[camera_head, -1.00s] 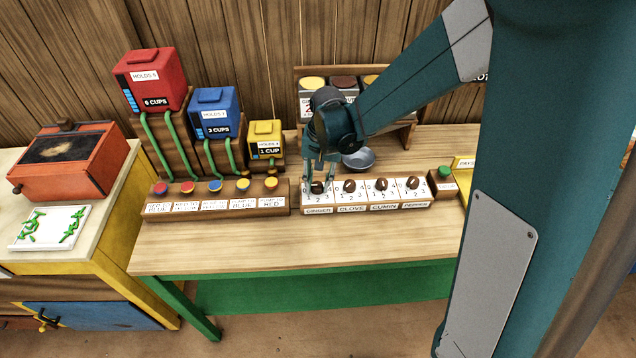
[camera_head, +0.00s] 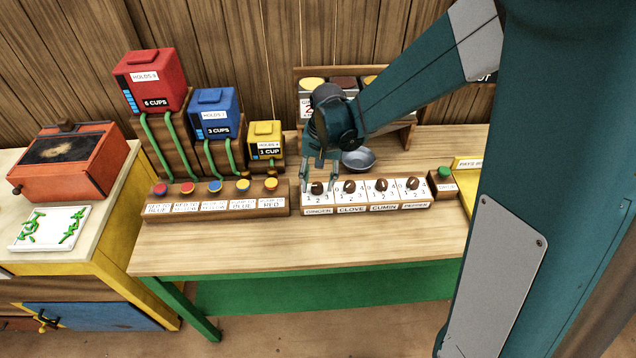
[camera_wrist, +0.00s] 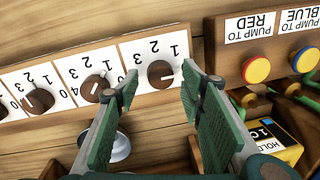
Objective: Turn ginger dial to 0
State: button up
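The ginger dial (camera_head: 317,188) is a round brown knob on a white numbered plate, leftmost in the row of spice dials. It also shows in the wrist view (camera_wrist: 159,74), where its white mark points right, to the side past the 1. No 0 is readable there; a finger covers part of that side. My gripper (camera_head: 319,187) is open, its two fingers to the left and right of the ginger dial. In the wrist view my gripper (camera_wrist: 160,80) has its green-padded fingers apart, with a gap between each and the knob.
Clove (camera_head: 349,186), cumin (camera_head: 381,184) and pepper (camera_head: 413,183) dials stand close on the right. A pump button block (camera_head: 230,207) is close on the left. A metal bowl (camera_head: 358,160) sits behind the dials. The table front (camera_head: 300,250) is clear.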

aim_at(321, 186)
notch_tip(321, 186, up, 11)
jog(key=shift+d, duration=0.4)
jog(key=shift+s+f, duration=0.1)
dwell(0.5)
jog(key=s+d+r+n+t, duration=0.1)
jog(key=s+d+r+t, duration=0.2)
jog(key=s+d, duration=0.5)
jog(key=s+d+r+n+t+h, duration=0.1)
jog(key=s+d+r+t, duration=0.3)
jog(key=s, duration=1)
jog(key=shift+s+d+r, duration=0.3)
jog(key=shift+d+r, duration=1)
jog(key=shift+d, duration=0.85)
